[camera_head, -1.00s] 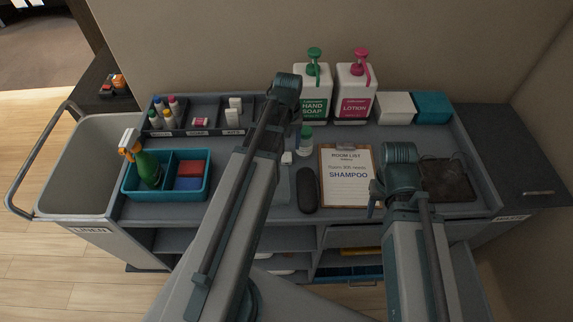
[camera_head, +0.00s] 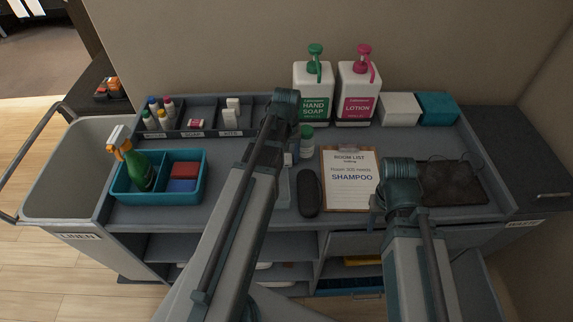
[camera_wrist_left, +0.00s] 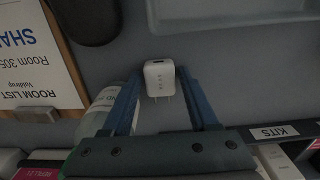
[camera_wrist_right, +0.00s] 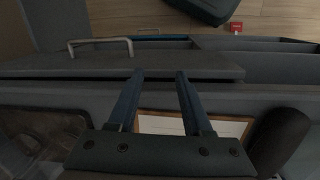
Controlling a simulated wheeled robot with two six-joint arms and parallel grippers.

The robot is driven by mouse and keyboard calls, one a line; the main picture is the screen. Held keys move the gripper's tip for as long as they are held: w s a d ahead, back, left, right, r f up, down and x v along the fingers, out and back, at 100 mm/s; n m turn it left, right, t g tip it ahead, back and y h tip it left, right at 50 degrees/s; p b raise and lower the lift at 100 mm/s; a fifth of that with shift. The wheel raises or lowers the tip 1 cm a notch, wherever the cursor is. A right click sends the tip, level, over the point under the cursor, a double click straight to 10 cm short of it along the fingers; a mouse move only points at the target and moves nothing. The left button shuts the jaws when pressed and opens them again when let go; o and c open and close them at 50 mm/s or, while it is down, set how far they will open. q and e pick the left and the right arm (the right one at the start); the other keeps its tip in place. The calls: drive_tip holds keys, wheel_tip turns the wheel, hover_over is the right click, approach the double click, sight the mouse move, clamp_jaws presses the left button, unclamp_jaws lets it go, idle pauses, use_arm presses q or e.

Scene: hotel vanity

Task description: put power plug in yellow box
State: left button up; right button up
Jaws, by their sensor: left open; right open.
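The white power plug (camera_wrist_left: 159,78) lies on the grey cart top in the left wrist view, prongs toward my gripper. My left gripper (camera_wrist_left: 161,72) is open, with a finger on each side of the plug; I cannot tell whether they touch it. In the head view my left arm hides most of this spot. My right gripper (camera_wrist_right: 160,75) is open and empty above the cart's front edge, near the clipboard. A yellow thing (camera_head: 362,260) shows in part inside the cart front below the top; I cannot tell whether it is the yellow box.
A bottle with a green cap (camera_head: 306,140) stands close to my left gripper. A dark case (camera_head: 308,193) and a clipboard (camera_head: 348,200) lie to its right. A teal caddy (camera_head: 158,197) is at left; pump bottles (camera_head: 313,103) stand at the back. A dark mat (camera_head: 450,183) is at right.

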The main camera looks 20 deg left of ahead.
sight(286, 159)
use_arm(q)
drive_tip(key=shift+r, duration=0.1)
clamp_jaws()
idle(0.3)
wheel_tip(286, 159, up, 10)
drive_tip(key=p, duration=1)
drive_tip(key=shift+s, duration=0.15)
